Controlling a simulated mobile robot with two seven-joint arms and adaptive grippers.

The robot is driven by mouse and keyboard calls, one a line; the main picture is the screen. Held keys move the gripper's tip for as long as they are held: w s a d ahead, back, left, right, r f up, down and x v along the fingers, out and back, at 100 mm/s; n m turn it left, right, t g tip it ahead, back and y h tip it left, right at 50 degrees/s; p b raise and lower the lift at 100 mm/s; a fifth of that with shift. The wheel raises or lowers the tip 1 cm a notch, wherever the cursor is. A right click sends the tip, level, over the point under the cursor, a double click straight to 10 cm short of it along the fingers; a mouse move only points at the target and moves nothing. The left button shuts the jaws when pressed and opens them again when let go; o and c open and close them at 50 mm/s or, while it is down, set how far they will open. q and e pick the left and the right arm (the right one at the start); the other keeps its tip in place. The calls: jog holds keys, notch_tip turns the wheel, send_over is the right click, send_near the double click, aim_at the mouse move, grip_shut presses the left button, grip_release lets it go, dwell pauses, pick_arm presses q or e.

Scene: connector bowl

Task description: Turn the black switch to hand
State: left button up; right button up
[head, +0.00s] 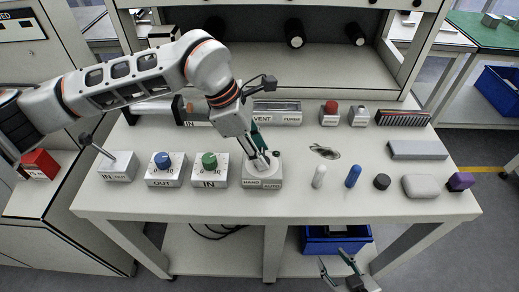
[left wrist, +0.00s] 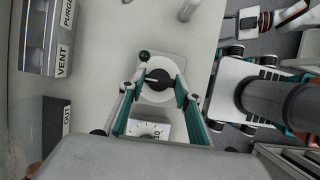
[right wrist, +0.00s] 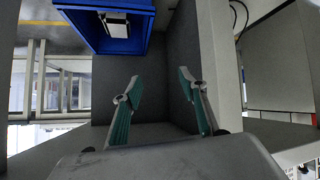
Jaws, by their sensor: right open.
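The black switch (left wrist: 158,80) is a round black knob with a pale pointer mark, set on a round white plate. Its grey box (head: 262,183) is labelled HAND on the left and AUTO on the right in the head view. My left gripper (head: 262,162) reaches down onto the switch from above and mostly hides the knob there. In the left wrist view, the open fingers of the left gripper (left wrist: 159,86) stand on either side of the knob; I cannot tell whether they touch it. My right gripper (head: 340,268) is open and empty, below the table's front edge.
Left of the switch are a green IN knob (head: 209,161), a blue OUT knob (head: 162,160) and a lever box (head: 118,166). A VENT/PURGE box (head: 277,112) stands behind. Several small objects, including a blue peg (head: 353,176), stand to the right.

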jog(key=shift+w+r, duration=0.1)
jog(key=shift+w, duration=0.05)
pick_arm(q)
jog(key=shift+r+n+p, duration=0.15)
jog(key=shift+n+p, duration=0.25)
jog(key=shift+n, duration=0.1)
jog(key=shift+n+t+p, duration=0.4)
jog(key=shift+n+t, duration=0.1)
jog(key=shift+n, duration=0.1)
jog(key=n+t+p, duration=0.1)
jog(key=n, duration=0.2)
jog(key=shift+s, duration=0.15)
jog(key=shift+d+n+t+y, duration=0.1)
jog(key=shift+n+t+y, duration=0.45)
jog(key=shift+n, duration=1.25)
pick_arm(e)
jog(key=shift+s+a+r, duration=0.1)
jog(key=shift+a+r, duration=0.05)
jog(key=shift+r, duration=0.3)
jog(key=shift+s+a+r, duration=0.1)
jog(key=shift+a+r, duration=0.05)
jog(key=shift+r, duration=0.25)
pick_arm(q)
jog(key=o, duration=1.1)
